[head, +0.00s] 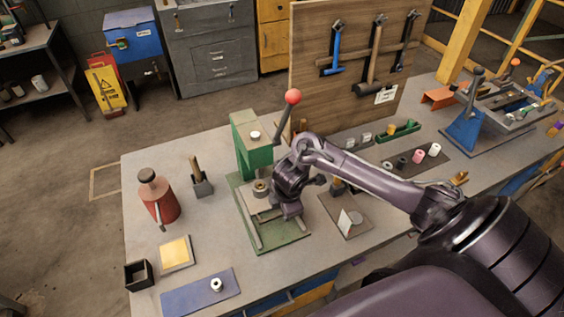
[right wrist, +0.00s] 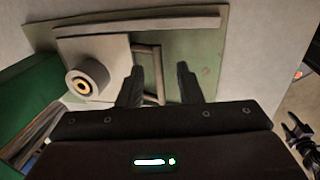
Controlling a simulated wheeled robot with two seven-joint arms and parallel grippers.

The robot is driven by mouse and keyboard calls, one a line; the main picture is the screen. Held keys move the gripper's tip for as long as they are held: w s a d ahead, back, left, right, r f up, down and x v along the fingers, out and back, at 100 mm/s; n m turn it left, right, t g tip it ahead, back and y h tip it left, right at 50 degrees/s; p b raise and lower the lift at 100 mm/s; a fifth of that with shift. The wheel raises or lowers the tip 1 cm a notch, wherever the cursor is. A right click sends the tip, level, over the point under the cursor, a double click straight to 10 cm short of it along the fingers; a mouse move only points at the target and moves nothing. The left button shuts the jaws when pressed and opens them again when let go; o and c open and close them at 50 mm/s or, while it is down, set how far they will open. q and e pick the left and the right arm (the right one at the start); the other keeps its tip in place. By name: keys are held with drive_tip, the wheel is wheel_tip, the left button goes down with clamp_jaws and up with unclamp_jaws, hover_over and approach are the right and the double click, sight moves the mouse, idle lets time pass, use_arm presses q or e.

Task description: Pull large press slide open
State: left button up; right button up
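The large green press (head: 252,145) stands on the bench, with a raised lever ending in a red ball (head: 292,97). Its pale slide plate (right wrist: 85,48) lies on the green base (right wrist: 205,50) and carries a round collar with a brass-coloured centre (right wrist: 84,82). A thin bar handle (right wrist: 158,68) sticks out from the slide's edge. My right gripper (right wrist: 159,85) is open, with one finger on each side of the handle's outer bar; contact cannot be told. In the head view my right gripper (head: 291,210) hides part of the slide.
A red can (head: 158,200) and a small stand (head: 201,184) are left of the press. A blue mat (head: 200,293) lies at the front left. A small panel on a base plate (head: 345,222) stands right of the press. A tool board (head: 345,95) rises behind.

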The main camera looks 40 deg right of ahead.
drive_tip(key=shift+w+f, duration=0.2)
drive_tip(key=shift+f, duration=0.55)
drive_tip(key=shift+w+f, duration=0.2)
drive_tip(key=shift+f, duration=0.3)
clamp_jaws()
use_arm(q)
drive_tip(key=shift+w+d+f, duration=0.1)
drive_tip(key=shift+w, duration=0.8)
